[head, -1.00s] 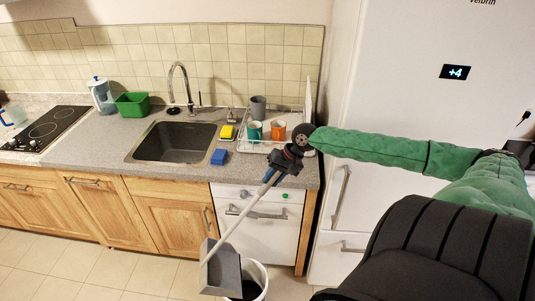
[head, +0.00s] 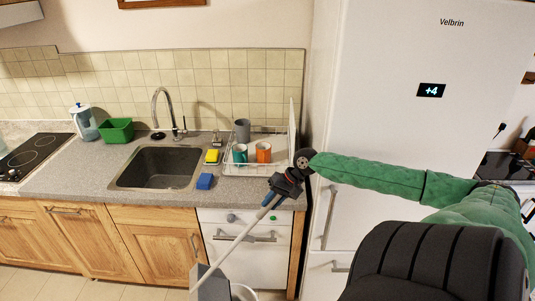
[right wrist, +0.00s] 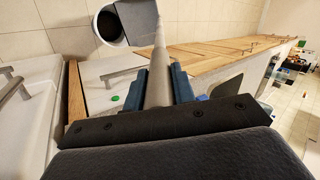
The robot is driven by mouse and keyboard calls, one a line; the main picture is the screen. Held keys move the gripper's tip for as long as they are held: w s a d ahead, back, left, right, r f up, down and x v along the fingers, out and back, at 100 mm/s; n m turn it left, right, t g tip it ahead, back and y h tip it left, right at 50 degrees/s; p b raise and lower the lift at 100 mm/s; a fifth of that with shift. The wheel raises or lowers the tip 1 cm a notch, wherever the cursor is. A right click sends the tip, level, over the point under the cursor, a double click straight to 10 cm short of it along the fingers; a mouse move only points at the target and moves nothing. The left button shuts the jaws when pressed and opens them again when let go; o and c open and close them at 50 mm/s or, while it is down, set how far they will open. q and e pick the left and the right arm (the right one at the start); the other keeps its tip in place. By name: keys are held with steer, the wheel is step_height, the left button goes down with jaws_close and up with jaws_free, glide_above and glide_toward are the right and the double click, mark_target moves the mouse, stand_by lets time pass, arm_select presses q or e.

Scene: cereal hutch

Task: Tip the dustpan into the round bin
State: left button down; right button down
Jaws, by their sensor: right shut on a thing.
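My right gripper (head: 280,190) is shut on the upper end of the dustpan's long pale handle (head: 238,242), in front of the counter's edge. The handle slants down and left to the grey pan (head: 212,285), cut off by the bottom of the head view. The round white bin (head: 243,292) stands on the floor just right of the pan, only its rim showing. In the right wrist view, the blue fingers (right wrist: 160,85) grip the handle, and the pan (right wrist: 138,20) overlaps the right part of the bin's mouth (right wrist: 108,25). I cannot see whether the pan holds anything. My left gripper is out of view.
A white appliance front (head: 250,220) stands behind the handle. The tall white fridge (head: 400,60) is at right.

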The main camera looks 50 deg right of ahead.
steer(key=shift+y, duration=0.4)
steer(key=shift+s+d+f, duration=0.2)
steer(key=shift+s+d, duration=0.25)
steer(key=shift+d, duration=0.2)
steer(key=shift+s+d+f, duration=0.25)
steer(key=shift+s+d, duration=0.25)
steer(key=shift+d, duration=0.15)
steer(key=shift+s+d+f, duration=0.2)
steer(key=shift+s+d, duration=0.25)
steer(key=shift+d, duration=0.2)
steer(key=shift+w+a, duration=0.1)
step_height(320, 180, up, 3)
steer(key=h, duration=0.1)
glide_above(257, 214)
steer(key=shift+g, duration=0.3)
stand_by(0.4)
